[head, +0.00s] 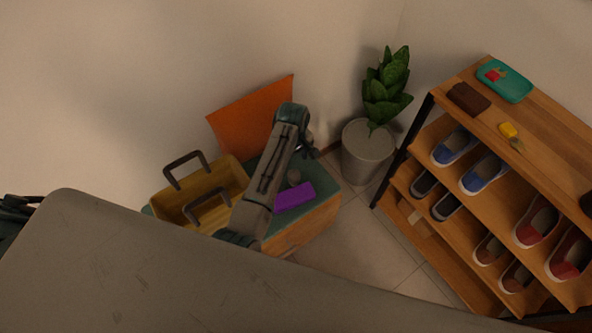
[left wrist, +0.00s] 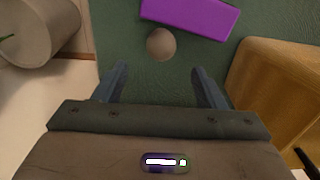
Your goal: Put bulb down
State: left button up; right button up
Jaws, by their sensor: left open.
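A round, pale grey-brown object, which looks like the bulb (left wrist: 161,44), rests on the green top (left wrist: 120,30) of a low wooden bench. It also shows in the head view (head: 293,177), beside a purple block (head: 295,197). My left gripper (left wrist: 160,78) is open and empty, with its two fingers spread. The bulb lies just beyond the fingertips and between their lines, apart from both. In the head view the left gripper (head: 308,148) is partly hidden behind my arm. My right gripper is not in view.
A yellow toolbox (head: 172,199) with dark handles stands left on the bench (head: 318,219). An orange cushion (head: 245,118) is behind. A potted plant (head: 368,155) stands right of the bench. A shoe rack (head: 540,118) is at the right. Tiled floor (head: 365,250) between is clear.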

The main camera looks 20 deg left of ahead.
aim_at(294, 173)
pick_arm(q)
jog(key=shift+s+f, duration=0.15)
jog(key=shift+f, duration=0.4)
jog(key=shift+s+f, duration=0.15)
jog(key=shift+f, duration=0.4)
jog(key=shift+w+f, duration=0.1)
jog(key=shift+f, duration=0.6)
jog(key=f, duration=0.4)
jog(key=shift+d+f, duration=0.25)
jog(key=shift+f, duration=0.15)
jog(key=c, duration=1.1)
